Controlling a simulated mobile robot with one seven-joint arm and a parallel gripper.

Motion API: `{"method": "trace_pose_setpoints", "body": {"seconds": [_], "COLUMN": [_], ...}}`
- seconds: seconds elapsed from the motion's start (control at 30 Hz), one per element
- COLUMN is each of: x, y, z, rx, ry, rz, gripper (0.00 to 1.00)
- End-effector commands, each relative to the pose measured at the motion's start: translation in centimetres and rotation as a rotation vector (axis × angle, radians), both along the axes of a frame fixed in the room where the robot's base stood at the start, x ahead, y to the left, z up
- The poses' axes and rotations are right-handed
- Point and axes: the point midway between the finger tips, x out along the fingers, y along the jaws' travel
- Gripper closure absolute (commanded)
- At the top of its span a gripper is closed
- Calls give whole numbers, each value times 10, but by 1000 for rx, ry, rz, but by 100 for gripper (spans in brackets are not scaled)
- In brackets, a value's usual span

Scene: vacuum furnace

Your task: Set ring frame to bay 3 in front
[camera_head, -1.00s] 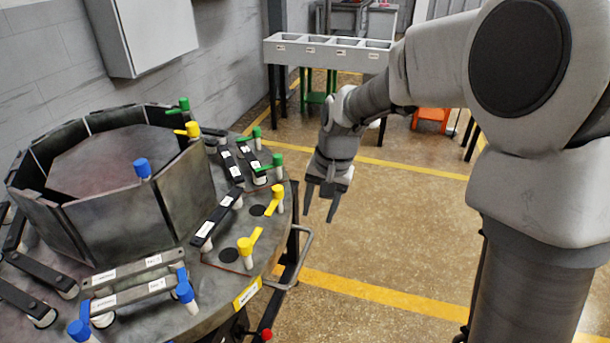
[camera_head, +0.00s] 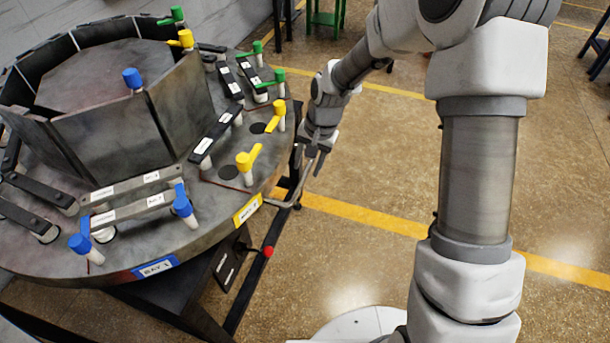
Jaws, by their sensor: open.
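The ring frame (camera_head: 110,250) is a round dark metal table at the left, with an octagonal wall of plates on top. Its blue BAY 1 label (camera_head: 155,267) is on the near rim. A yellow label (camera_head: 247,209) sits further right on the rim, its text too small to read. Green-handled clamps (camera_head: 274,80) mark the part at the far right. A grey bar handle (camera_head: 289,200) sticks out from the right rim. My gripper (camera_head: 312,165) is open, pointing down at this handle's far end. I cannot tell whether it touches or surrounds the bar.
Blue clamps (camera_head: 183,203) and yellow clamps (camera_head: 245,161) stand up from the table top, with dark and grey bars between them. A red knob (camera_head: 268,252) is below the rim. A green stand (camera_head: 325,15) is at the back. The floor (camera_head: 375,170) at the right is open.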

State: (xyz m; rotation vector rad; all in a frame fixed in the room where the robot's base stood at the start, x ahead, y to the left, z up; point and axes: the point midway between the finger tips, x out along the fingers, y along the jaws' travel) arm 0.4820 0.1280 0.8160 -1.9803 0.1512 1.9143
Motion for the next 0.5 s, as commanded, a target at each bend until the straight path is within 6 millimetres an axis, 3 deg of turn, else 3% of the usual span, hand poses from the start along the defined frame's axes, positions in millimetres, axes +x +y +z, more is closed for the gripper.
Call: {"method": "trace_pose_setpoints", "body": {"seconds": [0.03, 0.2, 0.5], "x": [0, 2, 3], "y": [2, 6, 7], "z": [-12, -31, -39], "rx": [0, -1, 0], "ry": [3, 1, -1], "rz": [1, 1, 0], "gripper": [51, 51, 51]}}
